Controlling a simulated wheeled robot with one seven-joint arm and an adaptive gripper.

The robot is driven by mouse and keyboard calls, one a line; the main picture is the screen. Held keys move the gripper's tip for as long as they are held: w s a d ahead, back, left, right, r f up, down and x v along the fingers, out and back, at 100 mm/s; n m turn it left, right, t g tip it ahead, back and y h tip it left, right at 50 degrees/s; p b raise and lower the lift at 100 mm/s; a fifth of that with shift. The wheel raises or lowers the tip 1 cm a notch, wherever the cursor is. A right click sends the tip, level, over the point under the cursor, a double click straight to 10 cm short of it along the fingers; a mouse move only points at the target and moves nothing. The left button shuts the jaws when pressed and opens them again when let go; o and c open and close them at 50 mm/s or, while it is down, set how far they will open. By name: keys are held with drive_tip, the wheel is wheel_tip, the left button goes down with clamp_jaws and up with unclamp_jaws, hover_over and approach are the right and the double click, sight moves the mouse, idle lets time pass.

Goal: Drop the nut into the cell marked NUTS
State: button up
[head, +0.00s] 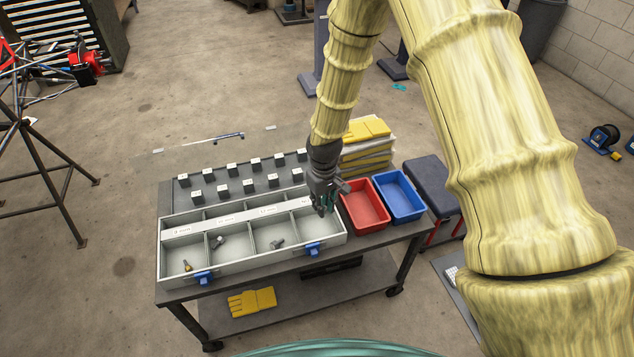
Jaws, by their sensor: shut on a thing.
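My gripper (323,207) points down over the right end of the grey divided box (252,270), above or near its right-hand cells. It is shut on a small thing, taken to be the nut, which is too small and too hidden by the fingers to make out. The box has two rows of cells with a white label strip (235,217) between them; its lettering is too small to read, so I cannot tell which cell is marked NUTS. Small metal parts lie in front cells: a brassy one (187,266) at left, grey ones (217,241) and (277,243) farther right.
The box stands on a wheeled cart (400,247). A red bin (364,206) and a blue bin (399,196) stand right of it. Several dark blocks with white tops (233,169) stand behind it. Yellow gloves (366,130) lie on a stack at the back.

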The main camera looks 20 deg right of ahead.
drive_tip(key=shift+w+f+b, duration=0.45)
drive_tip(key=shift+f+b, duration=0.35)
drive_tip(key=shift+b, duration=0.05)
drive_tip(key=shift+f+b, duration=1.6)
drive_tip(key=shift+f, duration=0.45)
drive_tip(key=o, duration=0.8)
drive_tip(key=shift+r, duration=0.1)
wheel_tip(320, 180, up, 12)
drive_tip(key=shift+f, duration=0.1)
